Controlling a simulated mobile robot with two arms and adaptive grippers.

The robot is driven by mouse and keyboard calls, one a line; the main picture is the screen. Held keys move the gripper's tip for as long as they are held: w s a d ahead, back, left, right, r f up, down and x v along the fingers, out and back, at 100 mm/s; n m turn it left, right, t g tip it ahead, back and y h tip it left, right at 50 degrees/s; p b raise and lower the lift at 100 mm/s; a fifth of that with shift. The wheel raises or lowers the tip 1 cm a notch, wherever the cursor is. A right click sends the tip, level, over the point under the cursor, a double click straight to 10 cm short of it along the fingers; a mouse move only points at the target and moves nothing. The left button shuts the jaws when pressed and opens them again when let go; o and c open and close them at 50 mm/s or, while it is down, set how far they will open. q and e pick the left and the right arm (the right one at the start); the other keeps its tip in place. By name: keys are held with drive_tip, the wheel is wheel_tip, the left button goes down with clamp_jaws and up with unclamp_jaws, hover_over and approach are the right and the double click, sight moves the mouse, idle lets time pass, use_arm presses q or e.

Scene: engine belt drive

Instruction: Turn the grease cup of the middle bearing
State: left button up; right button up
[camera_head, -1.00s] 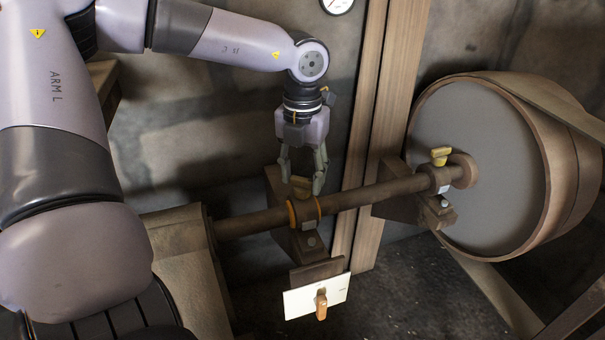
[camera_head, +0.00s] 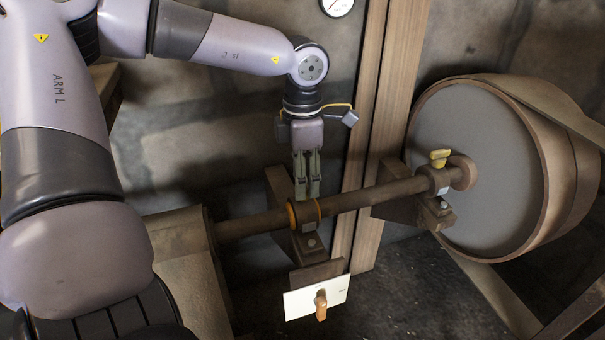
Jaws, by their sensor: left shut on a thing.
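The middle bearing (camera_head: 305,216), with orange-edged rings, sits around the brown shaft (camera_head: 360,196) on a wall bracket. My left gripper (camera_head: 307,194) points down right above this bearing. It is shut on the grease cup on the bearing's top, and its fingers now hide the cup. My right gripper is not in view.
A white plate with an orange-brown lever (camera_head: 321,305) is below the middle bearing. Wooden posts (camera_head: 377,110) rise behind the shaft.

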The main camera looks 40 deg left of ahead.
use_arm(q)
drive_tip(key=m, duration=0.4)
drive_tip(key=shift+m+p, duration=0.3)
drive_tip(key=m, duration=0.4)
drive_tip(key=shift+w+r+p, duration=0.1)
drive_tip(key=shift+p, duration=0.25)
drive_tip(key=m, duration=0.5)
drive_tip(key=shift+p, duration=0.3)
drive_tip(key=shift+m, duration=1.8)
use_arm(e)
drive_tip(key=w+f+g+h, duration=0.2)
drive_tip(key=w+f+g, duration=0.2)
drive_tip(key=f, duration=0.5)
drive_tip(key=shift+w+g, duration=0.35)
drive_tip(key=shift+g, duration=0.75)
use_arm(q)
drive_tip(key=o, duration=1.2)
drive_tip(key=shift+c, duration=0.2)
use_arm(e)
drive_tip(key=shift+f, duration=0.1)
